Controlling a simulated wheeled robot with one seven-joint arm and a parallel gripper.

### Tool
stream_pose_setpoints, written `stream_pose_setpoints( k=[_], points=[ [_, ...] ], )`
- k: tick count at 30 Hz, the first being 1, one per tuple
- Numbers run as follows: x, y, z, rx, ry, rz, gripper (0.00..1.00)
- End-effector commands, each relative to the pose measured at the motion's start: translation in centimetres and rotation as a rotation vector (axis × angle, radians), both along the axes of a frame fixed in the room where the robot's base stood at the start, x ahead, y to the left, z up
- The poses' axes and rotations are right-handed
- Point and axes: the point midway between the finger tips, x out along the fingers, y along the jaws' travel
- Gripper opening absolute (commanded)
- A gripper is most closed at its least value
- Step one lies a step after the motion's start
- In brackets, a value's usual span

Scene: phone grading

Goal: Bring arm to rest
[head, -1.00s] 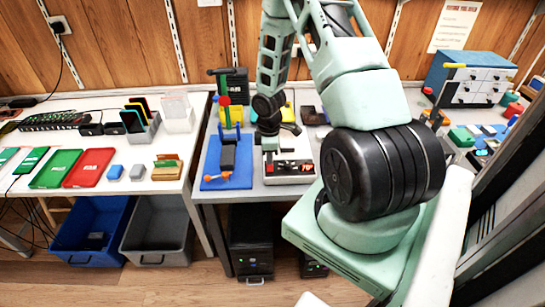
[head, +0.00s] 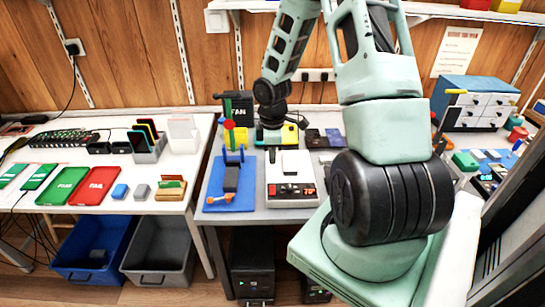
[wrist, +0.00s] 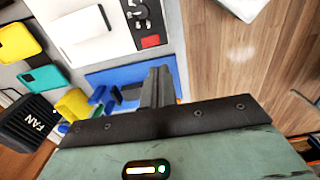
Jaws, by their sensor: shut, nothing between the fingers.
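My gripper (head: 270,133) is raised behind the white tester box (head: 280,193) in the head view, and its fingers are hard to make out there. In the wrist view its fingers (wrist: 157,86) are together and empty, above the blue mat (wrist: 173,64). The tester box, with red buttons and a dark display, stands on the grey table. A white phone-like slab (head: 297,163) lies on top of it. The blue mat also shows in the head view (head: 240,203), left of the tester, with a dark block and orange-tipped tool on it.
A red-and-green fixture (head: 229,125) and a black FAN box (head: 236,104) stand close to my gripper. The left white table holds green and red FAN trays (head: 92,186). A blue bin (head: 60,268) and a grey bin (head: 185,262) sit below.

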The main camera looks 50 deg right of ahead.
Motion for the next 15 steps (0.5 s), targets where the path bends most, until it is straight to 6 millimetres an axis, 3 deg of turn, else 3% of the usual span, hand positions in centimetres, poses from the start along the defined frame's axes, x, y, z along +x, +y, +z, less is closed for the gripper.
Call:
stream_pose_setpoints(
  k=[12, 15],
  points=[
    [0.0, 0.0, 0.0, 0.0, 0.0, 0.0, 0.0],
    [0.6, 1.5, 0.8, -0.004, -0.002, 0.005, 0.0]
  ],
)
